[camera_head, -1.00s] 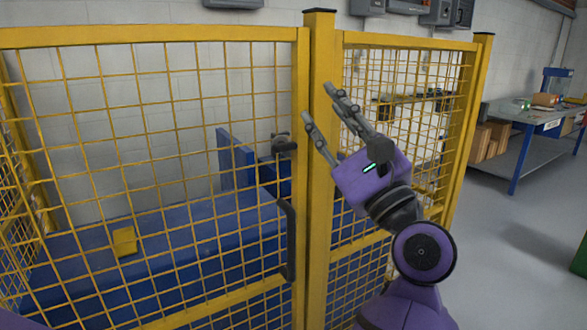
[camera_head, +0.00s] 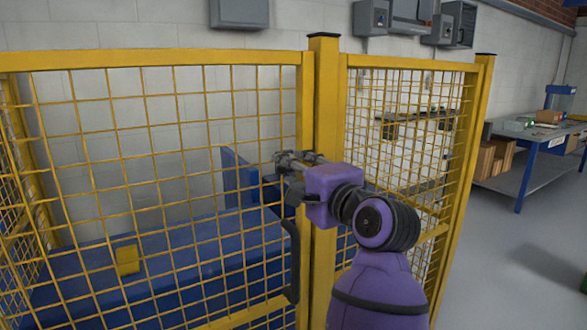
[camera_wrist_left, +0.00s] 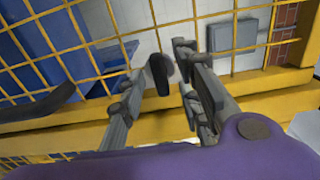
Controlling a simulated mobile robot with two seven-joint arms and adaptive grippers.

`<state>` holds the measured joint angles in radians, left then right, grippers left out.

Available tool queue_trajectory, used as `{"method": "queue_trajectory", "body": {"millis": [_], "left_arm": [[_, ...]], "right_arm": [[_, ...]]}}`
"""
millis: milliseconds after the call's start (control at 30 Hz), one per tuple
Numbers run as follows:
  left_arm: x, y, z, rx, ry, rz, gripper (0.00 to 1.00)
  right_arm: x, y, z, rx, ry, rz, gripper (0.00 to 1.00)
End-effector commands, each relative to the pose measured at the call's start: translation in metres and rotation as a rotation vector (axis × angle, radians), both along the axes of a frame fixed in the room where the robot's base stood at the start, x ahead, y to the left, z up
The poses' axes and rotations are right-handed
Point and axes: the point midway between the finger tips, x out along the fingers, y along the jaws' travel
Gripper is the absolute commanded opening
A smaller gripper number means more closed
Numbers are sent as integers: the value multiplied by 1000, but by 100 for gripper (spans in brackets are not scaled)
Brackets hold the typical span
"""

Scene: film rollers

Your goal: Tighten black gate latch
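In the head view my left gripper (camera_head: 288,161) covers most of the latch at the gate's edge. The gripper is open, its fingers pointing left across the yellow post (camera_head: 325,110). Whether the fingers touch the latch cannot be told. My right gripper is not in view.
The yellow mesh gate (camera_head: 150,58) stands in front of a blue machine (camera_head: 190,250) with a yellow block (camera_head: 127,258). A black handle (camera_head: 291,262) hangs on the gate below the gripper. A workbench (camera_head: 530,135) stands back right, with clear floor before it.

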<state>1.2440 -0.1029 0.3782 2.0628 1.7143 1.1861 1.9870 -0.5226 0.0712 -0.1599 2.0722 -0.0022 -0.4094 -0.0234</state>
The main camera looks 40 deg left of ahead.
Motion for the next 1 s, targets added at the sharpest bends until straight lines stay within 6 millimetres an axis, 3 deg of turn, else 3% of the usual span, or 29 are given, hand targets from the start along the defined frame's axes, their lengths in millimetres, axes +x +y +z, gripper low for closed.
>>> {"method": "queue_trajectory", "body": {"millis": [267, 533, 1000], "left_arm": [[1, 3, 0, 1, 1, 0, 31], [1, 2, 0, 2, 1, 0, 0], [1, 2, 1, 29, 68, -1, 0]], "right_arm": [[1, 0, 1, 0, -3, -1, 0], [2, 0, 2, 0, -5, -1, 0], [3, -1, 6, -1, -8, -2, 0]]}}
